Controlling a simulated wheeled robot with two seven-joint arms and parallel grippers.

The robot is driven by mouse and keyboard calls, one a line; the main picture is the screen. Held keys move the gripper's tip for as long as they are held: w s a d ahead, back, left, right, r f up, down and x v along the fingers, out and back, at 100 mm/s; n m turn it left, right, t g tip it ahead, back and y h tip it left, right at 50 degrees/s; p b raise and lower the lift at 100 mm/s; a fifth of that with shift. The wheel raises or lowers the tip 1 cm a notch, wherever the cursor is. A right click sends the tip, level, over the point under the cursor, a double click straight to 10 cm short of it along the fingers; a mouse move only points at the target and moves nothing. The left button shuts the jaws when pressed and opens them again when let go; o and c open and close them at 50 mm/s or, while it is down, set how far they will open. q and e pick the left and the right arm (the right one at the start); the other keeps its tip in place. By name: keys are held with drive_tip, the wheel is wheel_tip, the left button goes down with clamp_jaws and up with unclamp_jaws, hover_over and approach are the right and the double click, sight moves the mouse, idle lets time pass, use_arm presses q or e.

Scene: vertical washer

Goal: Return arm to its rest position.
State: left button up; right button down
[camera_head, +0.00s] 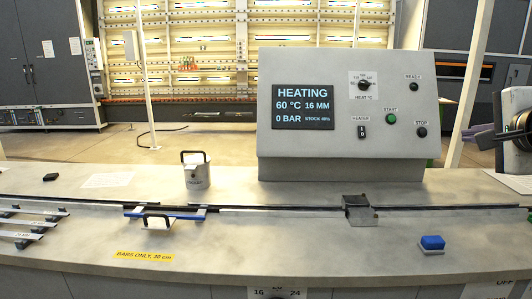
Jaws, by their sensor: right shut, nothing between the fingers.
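My right gripper (478,136) is at the right edge, raised above the counter and beside the control panel (350,148). Its fingers point left and are shut with nothing between them. It touches nothing that I can see. Part of my right arm is cut off by the picture's right edge. My left gripper is not in view.
Metal bars (22,222) lie at left. The front middle is clear.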

drive_tip(key=s+d+r+m+h, duration=0.1)
drive_tip(key=s+d+r+h, duration=0.3)
drive_tip(key=d, duration=0.6)
drive_tip(key=a+f+n+g+y, duration=0.15)
drive_tip(key=f+n, duration=0.25)
drive_tip(key=f, duration=0.7)
drive_tip(key=a+f+n+y, duration=0.1)
drive_tip(key=a+f+n, duration=0.3)
drive_tip(key=f, duration=0.7)
drive_tip(key=a+f+n+g+y, duration=0.15)
drive_tip(key=f+n, duration=0.35)
drive_tip(key=f, duration=0.7)
drive_tip(key=s+a+f+n, duration=0.2)
drive_tip(key=f, duration=0.3)
drive_tip(key=s+a+f+n, duration=0.2)
drive_tip(key=s+f+n, duration=0.1)
drive_tip(key=f, duration=0.2)
drive_tip(key=s+a+f+n+g+y, duration=0.15)
drive_tip(key=s+a+f+n, duration=0.35)
drive_tip(key=s+f, duration=0.6)
drive_tip(key=s+a+f+n+g+y, duration=0.1)
drive_tip(key=s+a+f+n+y, duration=0.25)
drive_tip(key=s+a+f, duration=0.7)
drive_tip(key=s+a+r+m, duration=0.2)
drive_tip(key=a+m, duration=0.2)
drive_tip(key=a, duration=0.3)
drive_tip(key=shift+a+r, duration=0.2)
drive_tip(key=shift+r, duration=0.05)
drive_tip(key=shift+s+t, duration=0.1)
drive_tip(key=shift+t, duration=0.15)
